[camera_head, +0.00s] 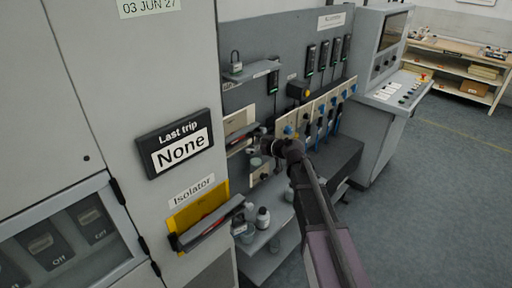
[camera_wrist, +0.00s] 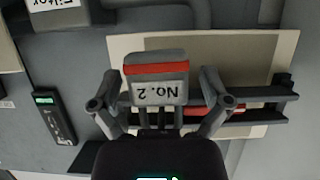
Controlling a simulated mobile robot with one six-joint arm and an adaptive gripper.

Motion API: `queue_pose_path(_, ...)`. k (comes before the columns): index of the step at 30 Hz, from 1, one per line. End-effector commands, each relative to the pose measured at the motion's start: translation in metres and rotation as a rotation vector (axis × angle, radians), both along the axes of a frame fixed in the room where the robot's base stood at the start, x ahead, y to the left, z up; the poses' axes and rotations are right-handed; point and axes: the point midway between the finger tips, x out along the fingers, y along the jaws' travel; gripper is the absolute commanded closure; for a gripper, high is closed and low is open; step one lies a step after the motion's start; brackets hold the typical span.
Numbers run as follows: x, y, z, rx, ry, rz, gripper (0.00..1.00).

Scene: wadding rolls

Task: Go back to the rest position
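My gripper (camera_wrist: 160,103) is open in the wrist view, with its two fingers spread apart. Between and beyond the fingers is a grey block (camera_wrist: 153,58) with a red band and an upside-down white "No. 2" label. Clear gaps show between the block and both fingers. The block is at a dark rack or shelf (camera_wrist: 265,90) in front of a beige panel (camera_wrist: 285,50). In the head view my arm reaches from the lower right toward the grey panel wall, and my gripper there is small and partly hidden by the wrist.
A black meter (camera_wrist: 54,116) with a green display is at left in the wrist view. In the head view, an isolator shelf (camera_head: 212,222), small bottles (camera_head: 263,217) and a padlock on a shelf (camera_head: 250,72) are near the arm. A console (camera_head: 385,100) stands beyond; the floor (camera_head: 440,190) at right is clear.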

Motion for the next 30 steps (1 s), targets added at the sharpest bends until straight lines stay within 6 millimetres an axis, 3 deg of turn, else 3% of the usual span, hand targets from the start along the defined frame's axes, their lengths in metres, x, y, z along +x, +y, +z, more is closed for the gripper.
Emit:
queue_pose_path(11, -0.002, -0.002, -0.001, -0.004, 0.008, -0.001, 0.0)
queue_pose_path(17, -0.019, -0.015, -0.013, -0.033, 0.081, -0.007, 0.0)
queue_pose_path(23, -0.059, -0.052, -0.042, -0.115, 0.272, -0.055, 0.0)
queue_pose_path(30, -0.13, -0.126, -0.084, -0.27, 0.605, -0.246, 0.0)
